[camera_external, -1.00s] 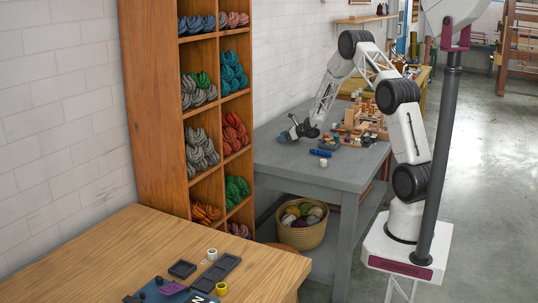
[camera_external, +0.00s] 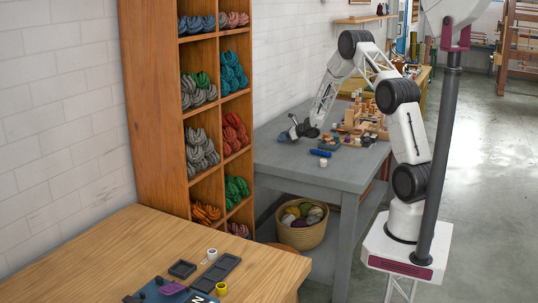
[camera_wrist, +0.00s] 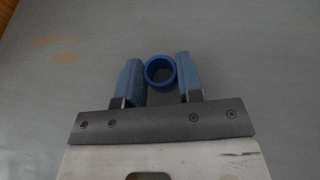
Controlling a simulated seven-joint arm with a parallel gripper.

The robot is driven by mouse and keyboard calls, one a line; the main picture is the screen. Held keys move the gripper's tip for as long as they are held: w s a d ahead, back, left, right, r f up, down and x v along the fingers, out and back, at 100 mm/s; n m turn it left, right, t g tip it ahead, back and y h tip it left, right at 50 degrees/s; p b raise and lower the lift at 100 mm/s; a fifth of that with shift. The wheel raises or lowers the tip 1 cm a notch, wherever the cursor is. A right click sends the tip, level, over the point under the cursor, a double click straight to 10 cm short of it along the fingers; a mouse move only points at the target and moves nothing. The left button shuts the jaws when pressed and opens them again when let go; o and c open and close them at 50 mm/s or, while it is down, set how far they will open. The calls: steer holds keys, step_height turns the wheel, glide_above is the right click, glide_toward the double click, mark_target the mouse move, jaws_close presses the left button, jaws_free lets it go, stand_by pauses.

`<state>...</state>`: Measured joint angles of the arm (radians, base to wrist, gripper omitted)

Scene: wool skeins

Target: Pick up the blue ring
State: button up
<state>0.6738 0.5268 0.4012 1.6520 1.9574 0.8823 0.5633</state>
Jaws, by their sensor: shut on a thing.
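The blue ring (camera_wrist: 160,86) is in the upper middle of the wrist view, its round opening facing the camera. My gripper (camera_wrist: 157,62) has its two blue-grey fingers on either side of the ring, shut on it. In the external view my gripper (camera_external: 292,132) is low over the left part of the grey table (camera_external: 290,160). The ring cannot be made out there. I cannot tell whether the ring touches the tabletop.
A dark blue object (camera_external: 320,153) and a small white piece (camera_external: 323,162) lie right of my gripper. Wooden blocks (camera_external: 362,118) crowd the table's far right. A wooden shelf with wool skeins (camera_external: 187,120) stands left. The tabletop around the ring is clear in the wrist view.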

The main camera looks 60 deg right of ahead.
steer(key=shift+r, duration=0.1)
steer(key=shift+r, duration=1.5)
steer(key=shift+s+a+r, duration=0.1)
steer(key=shift+s+r, duration=0.1)
steer(key=shift+r, duration=0.05)
steer(key=s+a, duration=0.2)
steer(key=s, duration=0.2)
steer(key=s+a+r, duration=0.1)
steer(key=s+a, duration=0.2)
steer(key=s, duration=0.2)
steer(key=s+a, duration=0.3)
steer(key=s, duration=0.1)
steer(key=shift+s+r, duration=0.15)
steer(key=shift+s, duration=0.05)
